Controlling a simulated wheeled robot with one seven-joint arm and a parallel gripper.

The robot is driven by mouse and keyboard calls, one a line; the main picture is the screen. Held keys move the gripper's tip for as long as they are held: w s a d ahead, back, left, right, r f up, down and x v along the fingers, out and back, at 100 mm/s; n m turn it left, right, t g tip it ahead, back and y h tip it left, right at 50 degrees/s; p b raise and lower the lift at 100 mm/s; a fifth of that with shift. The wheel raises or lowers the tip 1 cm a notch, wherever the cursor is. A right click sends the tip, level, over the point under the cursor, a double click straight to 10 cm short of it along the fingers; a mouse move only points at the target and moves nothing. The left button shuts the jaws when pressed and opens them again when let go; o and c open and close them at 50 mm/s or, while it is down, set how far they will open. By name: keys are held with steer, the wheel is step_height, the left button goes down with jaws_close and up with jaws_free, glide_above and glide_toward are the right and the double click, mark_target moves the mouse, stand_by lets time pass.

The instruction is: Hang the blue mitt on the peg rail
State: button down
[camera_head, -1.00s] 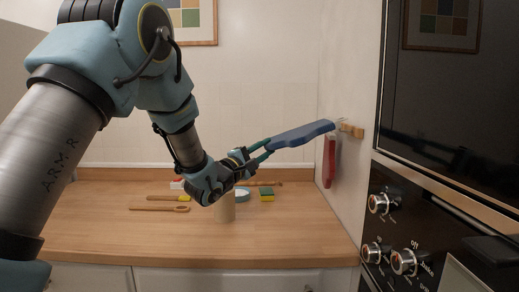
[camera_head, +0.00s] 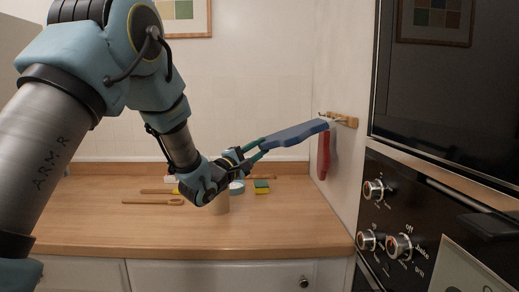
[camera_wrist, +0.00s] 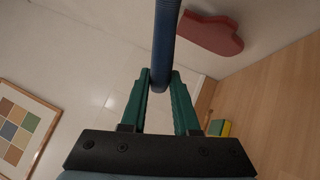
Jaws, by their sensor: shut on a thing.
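The blue mitt (camera_head: 292,134) is held out to the right above the counter, tilted up toward its far end. My gripper (camera_head: 262,149) is shut on its near end. In the wrist view the mitt (camera_wrist: 165,40) shows edge-on between the green fingers of my gripper (camera_wrist: 159,84). The wooden peg rail (camera_head: 343,120) is on the side wall at the right. The mitt's far end appears close to the rail's left end; I cannot tell whether they touch. A red mitt (camera_head: 324,155) hangs below the rail, and it also shows in the wrist view (camera_wrist: 210,33).
The black wall oven (camera_head: 445,110) with knobs stands close at the right. The counter's front right is clear.

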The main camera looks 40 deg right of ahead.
steer(key=c, duration=0.6)
jaws_free()
